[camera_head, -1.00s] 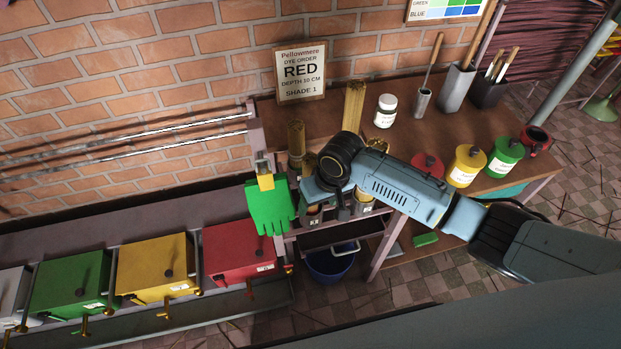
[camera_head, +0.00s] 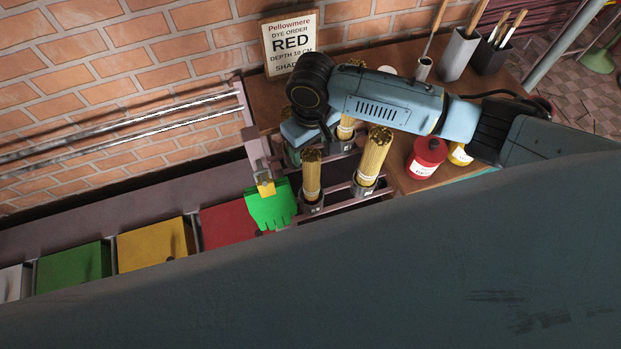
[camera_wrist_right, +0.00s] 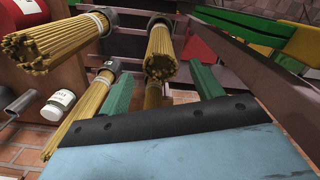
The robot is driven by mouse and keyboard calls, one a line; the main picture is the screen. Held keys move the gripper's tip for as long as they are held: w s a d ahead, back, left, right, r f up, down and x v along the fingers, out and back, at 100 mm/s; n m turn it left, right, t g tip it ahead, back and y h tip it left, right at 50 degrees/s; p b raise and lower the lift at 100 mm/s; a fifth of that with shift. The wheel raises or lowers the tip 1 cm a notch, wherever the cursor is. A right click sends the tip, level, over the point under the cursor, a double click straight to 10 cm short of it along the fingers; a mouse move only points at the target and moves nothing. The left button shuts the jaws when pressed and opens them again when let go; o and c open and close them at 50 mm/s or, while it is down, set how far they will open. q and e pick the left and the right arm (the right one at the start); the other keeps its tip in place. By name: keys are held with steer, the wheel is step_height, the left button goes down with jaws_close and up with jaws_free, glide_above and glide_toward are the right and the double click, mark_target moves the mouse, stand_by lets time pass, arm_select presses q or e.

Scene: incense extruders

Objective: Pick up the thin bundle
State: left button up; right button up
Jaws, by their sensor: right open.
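Several bundles of tan sticks stand in dark cups in a rack. The front-left bundle (camera_head: 312,178) looks thinner than the front-right bundle (camera_head: 373,155). A back-right bundle (camera_head: 346,127) is partly covered by my right arm. In the right wrist view, the front-left bundle (camera_wrist_right: 161,55) shows ahead between the green fingers, the thick bundle (camera_wrist_right: 50,45) is at upper left, and another bundle (camera_wrist_right: 85,120) is below it. A further bundle (camera_wrist_right: 152,96) is mostly hidden behind the front-left one. My right gripper (camera_wrist_right: 162,88) is open; no grip on any bundle shows. My left gripper is out of view.
A green glove (camera_head: 270,206) hangs left of the rack. A red pot (camera_head: 427,158) stands right, and a white jar (camera_wrist_right: 58,105) shows in the wrist view. A sign (camera_head: 291,42) leans at the brick wall. My dark body covers the lower head view.

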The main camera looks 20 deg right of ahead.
mark_target(311, 154)
step_height(311, 154, down, 3)
steer(key=shift+s+r, duration=0.1)
steer(key=shift+r, duration=0.05)
steer(key=shift+f, duration=0.55)
step_height(311, 154, down, 4)
steer(key=shift+f, duration=0.35)
steer(key=shift+c, duration=0.9)
jaws_close()
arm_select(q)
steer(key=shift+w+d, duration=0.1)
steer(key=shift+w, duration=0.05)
